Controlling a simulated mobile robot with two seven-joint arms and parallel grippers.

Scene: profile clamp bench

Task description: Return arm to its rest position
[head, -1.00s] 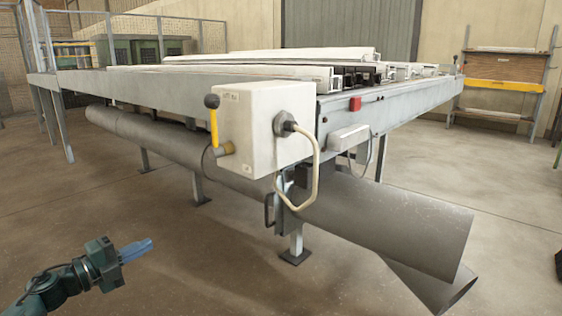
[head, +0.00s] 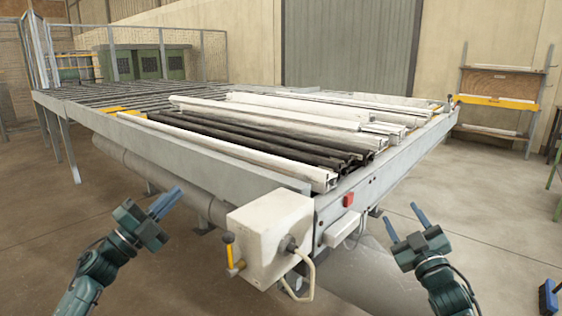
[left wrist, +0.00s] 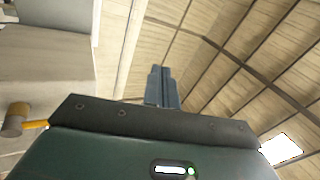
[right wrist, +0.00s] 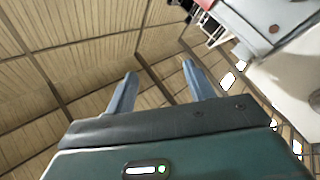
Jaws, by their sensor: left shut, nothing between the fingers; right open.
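My left gripper (head: 164,203) is at the lower left in the head view, raised beside the bench's left side. It is shut and empty, and its closed fingers also show in the left wrist view (left wrist: 161,86). My right gripper (head: 404,222) is at the lower right in the head view, right of the bench's front corner. It is open and empty, and its spread fingers show in the right wrist view (right wrist: 160,80). Both stand apart from the bench in the head view.
The clamp bench (head: 240,184) carries several white and dark profiles (head: 260,137). At its front corner are a white control box (head: 266,234) with a yellow lever (head: 229,250) and a red button (head: 348,199). A rack (head: 500,88) stands back right.

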